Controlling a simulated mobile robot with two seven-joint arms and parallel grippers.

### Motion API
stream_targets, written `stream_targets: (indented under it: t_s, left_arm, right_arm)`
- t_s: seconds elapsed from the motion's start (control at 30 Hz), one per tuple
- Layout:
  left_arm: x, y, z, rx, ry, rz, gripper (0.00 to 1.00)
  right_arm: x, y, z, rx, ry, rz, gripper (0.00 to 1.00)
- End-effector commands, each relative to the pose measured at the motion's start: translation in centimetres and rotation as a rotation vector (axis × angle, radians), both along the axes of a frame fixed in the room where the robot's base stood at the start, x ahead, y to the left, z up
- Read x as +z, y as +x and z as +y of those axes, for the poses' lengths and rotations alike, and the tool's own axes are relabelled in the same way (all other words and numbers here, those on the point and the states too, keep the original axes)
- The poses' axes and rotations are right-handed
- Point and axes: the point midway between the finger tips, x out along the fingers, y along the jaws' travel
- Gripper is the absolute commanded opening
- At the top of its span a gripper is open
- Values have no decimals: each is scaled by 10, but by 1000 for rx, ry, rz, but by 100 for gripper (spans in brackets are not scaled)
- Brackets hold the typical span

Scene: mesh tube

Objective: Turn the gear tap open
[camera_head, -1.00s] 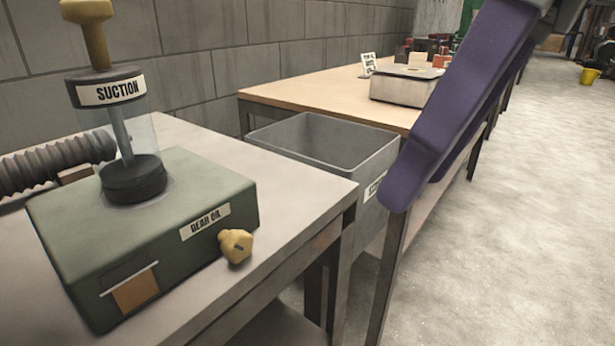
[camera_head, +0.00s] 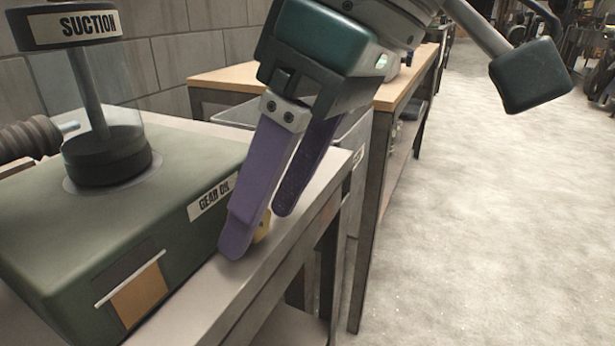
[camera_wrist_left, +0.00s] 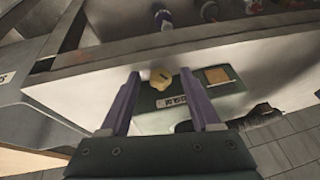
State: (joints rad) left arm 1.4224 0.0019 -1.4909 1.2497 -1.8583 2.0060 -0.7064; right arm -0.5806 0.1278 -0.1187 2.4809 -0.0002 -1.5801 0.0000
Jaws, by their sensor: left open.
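The yellow gear tap (camera_head: 263,226) sticks out of the front of the green box (camera_head: 35,235) labelled GEAR OIL (camera_head: 211,200). In the head view it is mostly hidden behind a purple finger of my left gripper (camera_head: 259,231). The left gripper is open, pointing down at the tap. In the left wrist view the tap (camera_wrist_left: 160,77) shows between the tips of the two spread fingers (camera_wrist_left: 160,84), with clear space on both sides. Whether the fingers reach around it or stop just short, I cannot tell. My right gripper is not in view.
A SUCTION cylinder (camera_head: 106,150) stands on the box, with a grey ribbed hose (camera_head: 28,139) at left. The box sits near the front edge of a pale table (camera_head: 310,195). A grey bin (camera_head: 232,114) and a wooden table (camera_head: 213,78) are behind. Open floor lies right.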

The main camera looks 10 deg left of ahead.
Motion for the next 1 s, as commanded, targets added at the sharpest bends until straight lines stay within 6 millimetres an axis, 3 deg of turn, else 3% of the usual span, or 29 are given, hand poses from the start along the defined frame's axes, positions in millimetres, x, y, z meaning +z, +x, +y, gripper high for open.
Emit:
stream_targets:
  t_s: [0.27,0.83,1.0]
  left_arm:
    - [-1,0,1,0,0,0,64]
    - [-1,0,1,0,0,0,0]
    - [-1,0,1,0,0,1,0]
  right_arm:
    - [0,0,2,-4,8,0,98]
    - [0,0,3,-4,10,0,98]
    - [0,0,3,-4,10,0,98]
